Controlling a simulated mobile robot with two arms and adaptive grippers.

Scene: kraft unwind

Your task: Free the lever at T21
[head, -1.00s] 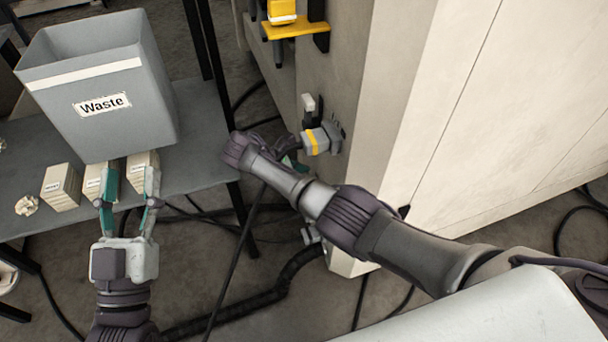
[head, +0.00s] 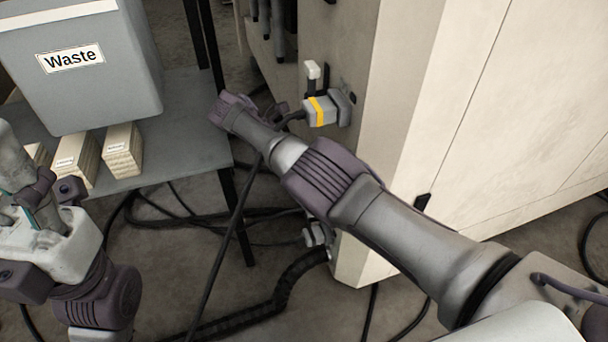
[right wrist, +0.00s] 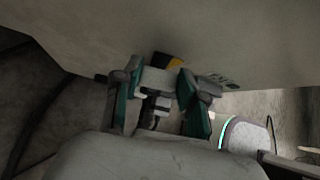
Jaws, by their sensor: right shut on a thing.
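A grey plug with a yellow band (head: 320,111) sits against the side face of the pale cabinet (head: 395,130). A white-tipped lever (head: 312,72) stands just above it; no T21 label is readable. My right arm crosses in from the right and hides most of its gripper in the head view. In the right wrist view my right gripper (right wrist: 156,88) has its teal fingers on either side of a light grey body with a yellow-and-black part, apparently the plug. My left gripper (head: 28,190) is at the left edge, its fingertips partly hidden.
A grey Waste bin (head: 110,80) stands on a grey table (head: 195,120) at the left. Labelled pale blocks (head: 122,150) lie in front of it. Black cables (head: 215,240) run over the floor between table and cabinet.

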